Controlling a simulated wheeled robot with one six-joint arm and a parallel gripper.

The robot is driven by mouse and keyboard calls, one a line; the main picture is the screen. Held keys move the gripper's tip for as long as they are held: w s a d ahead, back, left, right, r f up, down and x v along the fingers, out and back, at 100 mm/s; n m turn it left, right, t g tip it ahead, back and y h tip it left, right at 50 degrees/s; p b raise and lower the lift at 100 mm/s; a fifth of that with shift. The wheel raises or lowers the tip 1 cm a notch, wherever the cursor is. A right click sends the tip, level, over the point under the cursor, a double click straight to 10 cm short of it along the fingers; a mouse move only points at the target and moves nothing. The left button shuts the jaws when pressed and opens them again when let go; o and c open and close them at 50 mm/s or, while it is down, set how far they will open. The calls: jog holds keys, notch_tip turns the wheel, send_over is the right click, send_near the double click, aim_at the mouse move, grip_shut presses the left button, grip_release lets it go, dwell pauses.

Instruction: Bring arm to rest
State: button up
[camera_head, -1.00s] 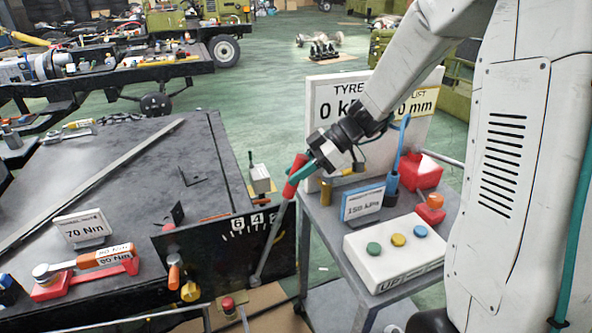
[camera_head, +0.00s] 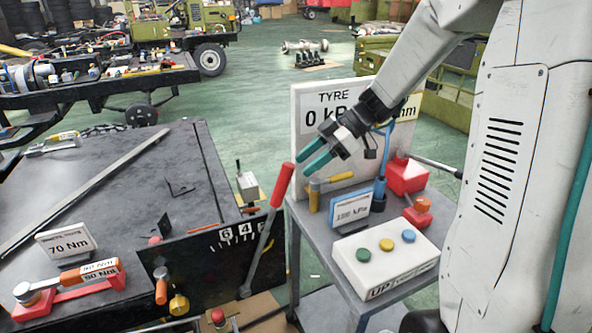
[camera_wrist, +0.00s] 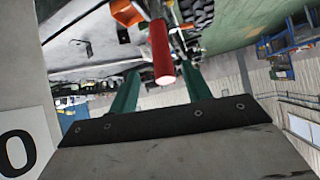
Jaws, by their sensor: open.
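My gripper (camera_head: 309,160) is open and empty, with its two teal fingers apart, just right of and a little above the red lever grip. The lever has a red grip (camera_head: 283,185) on a grey shaft and leans up to the right beside the black plate with number tiles (camera_head: 200,257). In the wrist view the red grip (camera_wrist: 160,52) shows between and beyond the two green fingers (camera_wrist: 158,88), apart from them. My arm reaches down from the upper right in the head view.
The grey cart (camera_head: 425,205) carries a white button box (camera_head: 385,262), a blue-framed kPa sign (camera_head: 350,208), a red block (camera_head: 407,175) and the white TYRE board (camera_head: 325,125). The dark bench (camera_head: 130,190) fills the left. Green floor (camera_head: 250,100) lies open behind.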

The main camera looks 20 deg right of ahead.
jog(key=shift+d+r, duration=0.2)
jog(key=shift+d, duration=0.05)
dwell(0.3)
jog(key=s+r+m+h, duration=0.2)
jog(key=s+m+h, duration=0.3)
jog(key=s, duration=0.8)
jog(key=s+a+r+m+h, duration=0.1)
jog(key=s+m+h, duration=0.4)
jog(key=s+m, duration=0.5)
jog(key=shift+s+a+r+m+h, duration=0.25)
jog(key=shift+s+r, duration=0.55)
jog(key=shift+s, duration=0.6)
